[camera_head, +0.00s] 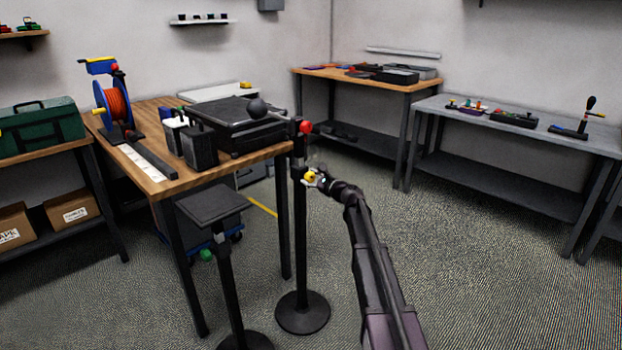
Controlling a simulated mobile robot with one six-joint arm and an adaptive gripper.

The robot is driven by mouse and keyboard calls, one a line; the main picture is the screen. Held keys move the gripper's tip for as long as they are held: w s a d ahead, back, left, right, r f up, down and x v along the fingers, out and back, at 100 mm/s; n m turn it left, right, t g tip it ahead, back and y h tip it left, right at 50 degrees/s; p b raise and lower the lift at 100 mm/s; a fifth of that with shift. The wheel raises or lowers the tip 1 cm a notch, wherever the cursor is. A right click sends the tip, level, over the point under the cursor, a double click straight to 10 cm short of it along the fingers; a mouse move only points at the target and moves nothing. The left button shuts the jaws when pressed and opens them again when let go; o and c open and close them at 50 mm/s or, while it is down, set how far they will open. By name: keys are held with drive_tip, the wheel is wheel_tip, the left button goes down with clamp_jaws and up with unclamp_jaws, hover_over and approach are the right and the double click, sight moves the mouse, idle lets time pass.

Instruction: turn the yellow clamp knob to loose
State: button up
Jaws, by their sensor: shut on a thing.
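The yellow clamp knob (309,176) shows as a small yellow spot on the side of a black post (299,225), below a red ball-shaped knob (305,127). My gripper (314,178) reaches up from the lower right and is shut on the yellow knob. The fingers hide part of the knob, and its turn angle is too small to make out. The post stands upright on a round black base (302,312).
A wooden table (163,181) with a black case (238,128) and a cable reel (112,100) stands to the left. A black stand (213,203) is in front of it. Benches (365,80) line the back right. The floor at right is clear.

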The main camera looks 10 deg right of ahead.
drive_tip(key=n, duration=0.7)
drive_tip(key=shift+a+f, duration=0.1)
drive_tip(key=shift+a, duration=0.05)
drive_tip(key=n, duration=0.7)
drive_tip(key=shift+f, duration=0.1)
drive_tip(key=o, duration=1.2)
drive_tip(key=shift+c, duration=0.2)
drive_tip(key=v, duration=1.2)
